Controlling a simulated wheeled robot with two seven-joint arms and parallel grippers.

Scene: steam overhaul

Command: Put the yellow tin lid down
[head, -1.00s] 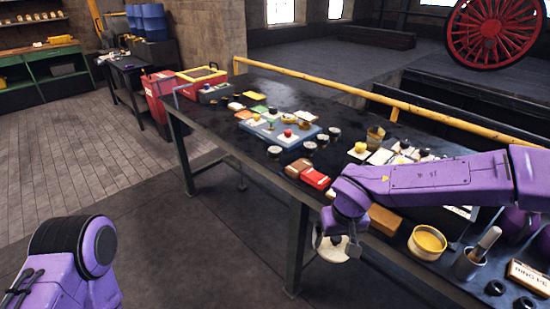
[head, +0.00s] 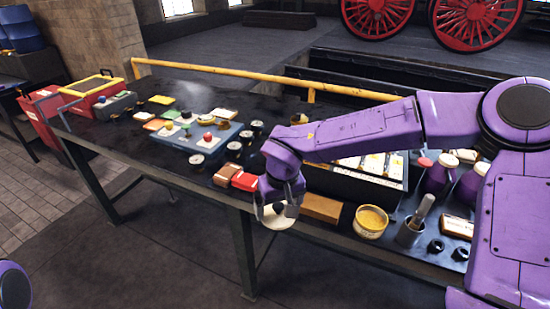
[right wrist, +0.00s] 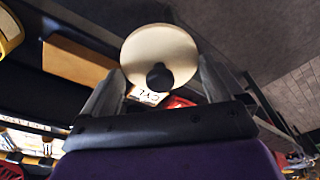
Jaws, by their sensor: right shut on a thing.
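My right gripper (head: 278,208) is shut on a pale cream round lid (head: 270,220) with a dark knob. The lid is in front of the table's front edge in the head view, left of the brown block. In the right wrist view the lid (right wrist: 150,48) lies between the two fingers (right wrist: 160,80), which close about its knob (right wrist: 160,77). The open yellow tin (head: 370,222) stands on the table to the right of the brown block. My left gripper is out of view.
A brown block (head: 321,208) lies at the front edge. A red box (head: 245,181) is left of the gripper. A blue tray (head: 180,145) holds small parts.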

